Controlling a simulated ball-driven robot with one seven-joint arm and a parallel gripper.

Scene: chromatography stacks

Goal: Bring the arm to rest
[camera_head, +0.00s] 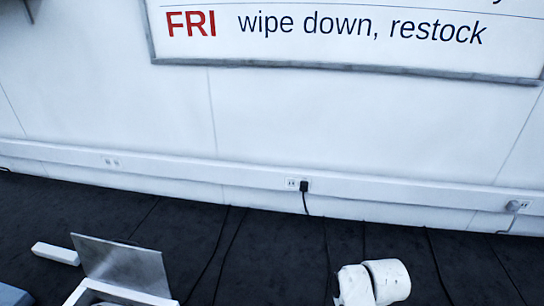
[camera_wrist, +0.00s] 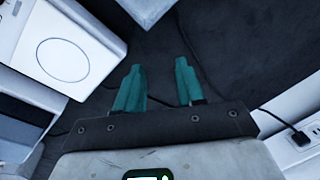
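My gripper (camera_wrist: 160,72) shows in the wrist view with its two teal fingers spread apart. Nothing is between the fingers, so it is open and empty. It hangs over a dark surface (camera_wrist: 160,42), with no object touching the fingertips. The gripper does not show in the head view.
A white unit with a ring mark (camera_wrist: 72,62) is left of the fingers in the wrist view. A black plug (camera_wrist: 299,138) sits at the right. In the head view, a grey tilted panel (camera_head: 125,266) stands lower left, and cables cross the dark surface below the wall sign (camera_head: 350,30).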

